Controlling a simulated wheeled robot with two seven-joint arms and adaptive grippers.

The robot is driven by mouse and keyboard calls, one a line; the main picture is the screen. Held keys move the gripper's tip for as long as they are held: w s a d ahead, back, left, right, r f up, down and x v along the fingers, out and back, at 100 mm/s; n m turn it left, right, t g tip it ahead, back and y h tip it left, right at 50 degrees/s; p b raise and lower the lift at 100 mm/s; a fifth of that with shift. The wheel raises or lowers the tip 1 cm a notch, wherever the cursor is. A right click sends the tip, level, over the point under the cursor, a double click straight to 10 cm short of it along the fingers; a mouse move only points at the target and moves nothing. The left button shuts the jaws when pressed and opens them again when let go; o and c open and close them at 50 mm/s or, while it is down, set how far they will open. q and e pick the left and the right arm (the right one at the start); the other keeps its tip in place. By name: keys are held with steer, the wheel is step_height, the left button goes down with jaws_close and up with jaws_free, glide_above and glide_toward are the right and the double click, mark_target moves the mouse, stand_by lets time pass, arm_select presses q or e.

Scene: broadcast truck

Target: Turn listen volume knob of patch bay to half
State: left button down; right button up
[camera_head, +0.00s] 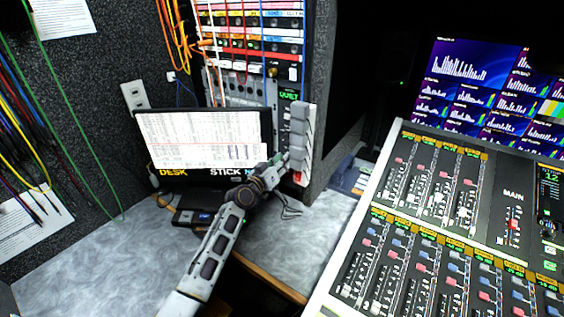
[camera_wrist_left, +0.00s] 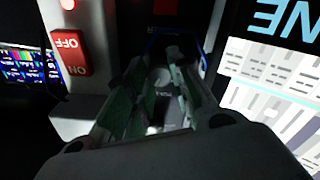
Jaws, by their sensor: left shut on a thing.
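My left gripper (camera_head: 284,160) reaches to the lower right of the equipment rack, beside the laptop's right edge. In the left wrist view its two fingers (camera_wrist_left: 160,90) are close together against a dark panel face (camera_wrist_left: 153,36). They are shut on a small part there, which looks like a knob but is mostly hidden by the fingers. The knob's pointer and setting cannot be read. The patch bay rows (camera_head: 250,48), with colored label strips and cables, fill the upper rack. My right gripper is not in view.
A white power strip (camera_head: 299,125) with a red switch (camera_wrist_left: 68,53) stands close beside the gripper. A laptop (camera_head: 205,138) sits left of the arm. A mixing console (camera_head: 395,200) fills the right. Loose cables hang at the left. The grey desk (camera_head: 90,265) is clear at the front left.

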arm_select(q)
steer(key=shift+f+n+p, duration=0.2)
steer(key=shift+n+p, duration=1.8)
steer(key=shift+n, duration=4.8)
steer(key=c, duration=1.5)
jaws_free()
steer(key=v, duration=1.2)
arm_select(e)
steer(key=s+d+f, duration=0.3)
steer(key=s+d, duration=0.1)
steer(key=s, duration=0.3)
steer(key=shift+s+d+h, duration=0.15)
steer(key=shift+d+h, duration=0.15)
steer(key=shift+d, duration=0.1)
